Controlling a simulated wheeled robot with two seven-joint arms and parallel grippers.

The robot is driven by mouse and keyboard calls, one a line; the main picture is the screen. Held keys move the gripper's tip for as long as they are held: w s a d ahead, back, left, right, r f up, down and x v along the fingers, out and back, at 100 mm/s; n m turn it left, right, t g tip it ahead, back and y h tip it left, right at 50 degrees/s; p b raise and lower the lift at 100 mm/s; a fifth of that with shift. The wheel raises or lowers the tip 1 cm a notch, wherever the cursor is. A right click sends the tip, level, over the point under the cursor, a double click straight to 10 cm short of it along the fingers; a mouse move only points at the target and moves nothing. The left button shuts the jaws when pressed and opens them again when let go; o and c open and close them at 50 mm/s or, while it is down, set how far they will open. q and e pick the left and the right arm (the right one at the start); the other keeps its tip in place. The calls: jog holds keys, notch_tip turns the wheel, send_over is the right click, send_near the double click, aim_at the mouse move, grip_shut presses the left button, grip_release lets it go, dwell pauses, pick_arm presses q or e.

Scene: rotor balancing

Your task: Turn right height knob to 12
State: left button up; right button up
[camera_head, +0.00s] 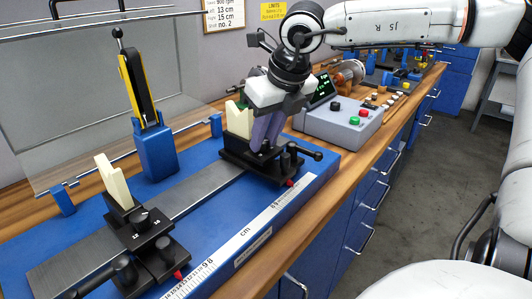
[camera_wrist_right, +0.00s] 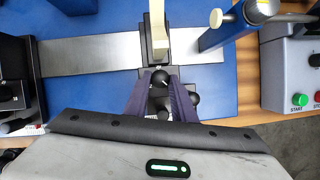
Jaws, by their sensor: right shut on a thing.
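The right support (camera_head: 240,155) is a black block on the steel rail with a cream upright piece (camera_head: 239,118) on top. My right gripper (camera_head: 262,146) reaches down onto its front side, its purple-grey fingers hiding most of the height knob in the head view. In the right wrist view the black round height knob (camera_wrist_right: 160,78), with a white pointer line, sits between the two fingertips (camera_wrist_right: 160,83), which are shut on it. The pointer tilts toward the upper right; its scale numbers are too small to read. My left gripper is in neither view.
The left support (camera_head: 135,225) has a similar knob (camera_head: 141,214) and cream piece. A black lever handle (camera_head: 305,151) projects beside my right fingers. A blue holder with a yellow-edged tool (camera_head: 153,145), a clear screen (camera_head: 90,90) and a grey control box (camera_head: 340,122) stand nearby.

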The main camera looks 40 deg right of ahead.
jog(key=shift+a+m+h+b, duration=0.1)
jog(key=shift+m+h+b, duration=0.2)
jog(key=shift+m+b, duration=0.3)
jog(key=o, duration=1.1)
jog(key=shift+c, duration=0.2)
jog(key=d+v, duration=0.1)
jog(key=v, duration=0.9)
jog(key=shift+a+r+p, duration=0.2)
jog(key=shift+a+p, duration=0.15)
jog(key=shift+a, duration=0.1)
jog(key=shift+s, duration=0.1)
